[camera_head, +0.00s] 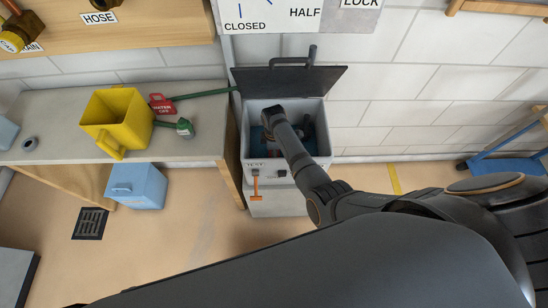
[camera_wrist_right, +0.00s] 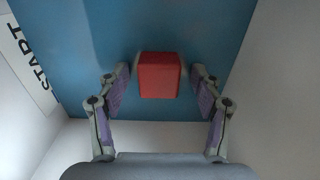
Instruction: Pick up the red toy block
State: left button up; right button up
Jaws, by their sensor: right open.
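The red toy block (camera_wrist_right: 159,75) lies on the blue floor of a grey open-topped box (camera_head: 255,152). My right arm reaches down into this box in the head view. My right gripper (camera_wrist_right: 160,88) is open in the wrist view. Its purple-padded fingers stand on the left and right of the block, with a gap on each side, and I see no contact. In the head view the block cannot be made out behind my arm. My left gripper is not in view.
The box's dark lid (camera_head: 285,80) is raised at the back. The box walls rise close around the right gripper; a START label (camera_wrist_right: 30,65) is at the left. A bench (camera_head: 55,110) on the left holds a yellow container (camera_head: 118,115) and a red tag (camera_head: 161,104).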

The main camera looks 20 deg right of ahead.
notch_tip(320, 180, down, 2)
jog(key=shift+w, duration=0.1)
jog(key=shift+r, duration=0.1)
jog(key=shift+c, duration=0.9)
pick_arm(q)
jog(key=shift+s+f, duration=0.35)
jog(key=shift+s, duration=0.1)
pick_arm(e)
jog(key=c, duration=1.1)
jog(key=shift+r, duration=0.1)
